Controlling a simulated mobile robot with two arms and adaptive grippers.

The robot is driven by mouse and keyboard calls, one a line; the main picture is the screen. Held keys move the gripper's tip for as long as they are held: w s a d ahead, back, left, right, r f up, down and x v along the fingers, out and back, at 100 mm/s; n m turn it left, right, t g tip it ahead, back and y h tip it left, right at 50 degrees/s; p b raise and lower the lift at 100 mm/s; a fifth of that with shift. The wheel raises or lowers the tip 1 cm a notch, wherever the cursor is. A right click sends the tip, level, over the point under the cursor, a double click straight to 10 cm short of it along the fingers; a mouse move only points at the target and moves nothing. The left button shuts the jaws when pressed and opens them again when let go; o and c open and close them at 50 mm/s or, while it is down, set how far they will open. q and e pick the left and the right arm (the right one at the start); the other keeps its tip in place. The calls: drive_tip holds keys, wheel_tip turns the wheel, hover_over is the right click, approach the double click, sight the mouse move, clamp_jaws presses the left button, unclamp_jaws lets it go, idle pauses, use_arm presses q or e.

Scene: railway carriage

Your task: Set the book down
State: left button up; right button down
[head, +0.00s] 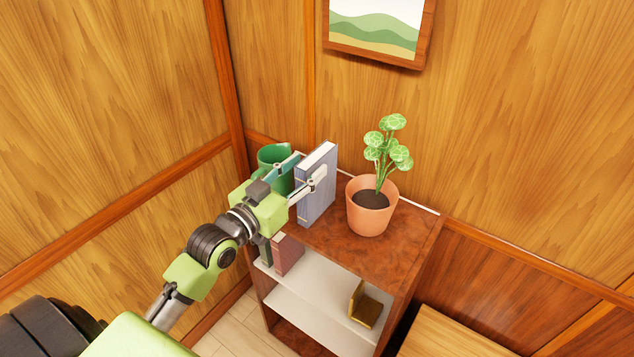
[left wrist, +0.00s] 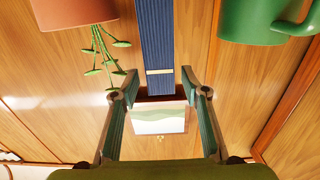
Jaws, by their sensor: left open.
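The blue book (head: 317,207) stands upright on top of the brown shelf unit (head: 407,222), between a green mug and a potted plant. My left gripper (head: 311,164) is open, with one finger on each side of the book near its upper part. In the left wrist view the book (left wrist: 156,35) appears as a blue strip with a pale band, lined up with the gap between the spread fingers (left wrist: 159,75). I cannot tell whether either finger touches it. My right gripper is not in view.
The green mug (head: 270,156) stands close on the left and the terracotta plant pot (head: 371,217) on the right. Wood walls close in behind. Books (head: 287,254) and a golden object (head: 364,306) sit on the lower shelves. The top's right end is clear.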

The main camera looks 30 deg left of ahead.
sight(317, 154)
use_arm(q)
drive_tip(key=shift+w+r, duration=0.1)
drive_tip(key=shift+w, duration=0.2)
drive_tip(key=w, duration=0.1)
drive_tip(key=w+p, duration=0.2)
drive_tip(key=w, duration=0.1)
drive_tip(key=shift+d, duration=0.25)
drive_tip(key=shift+w+d+f, duration=0.1)
drive_tip(key=shift+w+f, duration=0.2)
drive_tip(key=shift+w, duration=0.05)
drive_tip(key=shift+s, duration=0.1)
clamp_jaws()
drive_tip(key=shift+r, duration=0.15)
